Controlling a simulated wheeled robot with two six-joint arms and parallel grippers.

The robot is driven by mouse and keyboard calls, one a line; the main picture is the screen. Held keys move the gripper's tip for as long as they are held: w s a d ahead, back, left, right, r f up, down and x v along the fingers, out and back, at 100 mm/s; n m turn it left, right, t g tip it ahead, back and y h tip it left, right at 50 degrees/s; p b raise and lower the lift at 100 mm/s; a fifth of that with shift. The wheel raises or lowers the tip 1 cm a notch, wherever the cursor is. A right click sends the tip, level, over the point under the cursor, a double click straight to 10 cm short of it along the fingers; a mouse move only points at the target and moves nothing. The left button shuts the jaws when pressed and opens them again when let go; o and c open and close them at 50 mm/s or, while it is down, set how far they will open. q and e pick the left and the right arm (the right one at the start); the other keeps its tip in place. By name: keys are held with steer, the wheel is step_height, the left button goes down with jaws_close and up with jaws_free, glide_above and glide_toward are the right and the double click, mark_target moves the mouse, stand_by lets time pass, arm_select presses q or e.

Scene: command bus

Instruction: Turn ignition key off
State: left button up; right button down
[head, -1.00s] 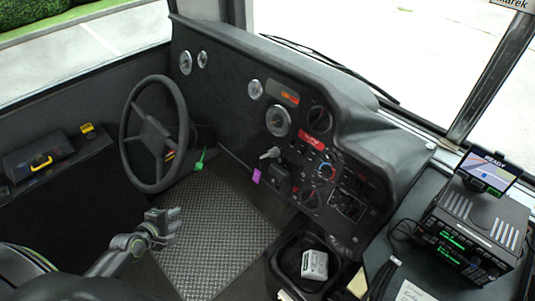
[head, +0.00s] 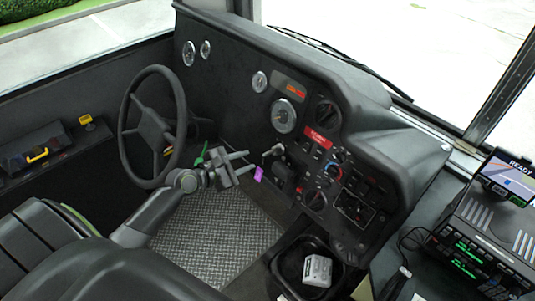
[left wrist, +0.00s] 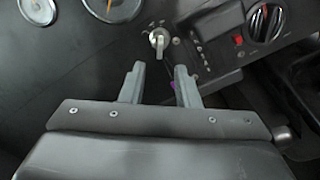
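The ignition key (head: 273,150) is a light grey key with a wide head, sitting in the dark dashboard below the round gauges. A purple tag (head: 259,174) hangs below it. My left gripper (head: 250,161) is in front of the dashboard, just left of the key, with its fingers pointing toward it. In the left wrist view the key (left wrist: 158,42) shows upright, beyond and roughly between the fingertips of my left gripper (left wrist: 160,68). The fingers are apart with nothing between them, and they do not appear to touch the key. My right gripper is not in view.
The steering wheel (head: 152,127) stands left of my left gripper. A green tag (head: 201,154) hangs behind my left arm. Knobs and switches (head: 330,172) lie right of the key. A dark bin (head: 284,268) holding a white object is below the dashboard.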

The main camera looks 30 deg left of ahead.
mark_target(265, 154)
arm_select(q)
steer(key=b+x, duration=0.1)
steer(key=x, duration=0.8)
steer(key=shift+w+d+f, duration=0.1)
steer(key=shift+w+d, duration=0.05)
steer(key=shift+w, duration=0.1)
jaws_close()
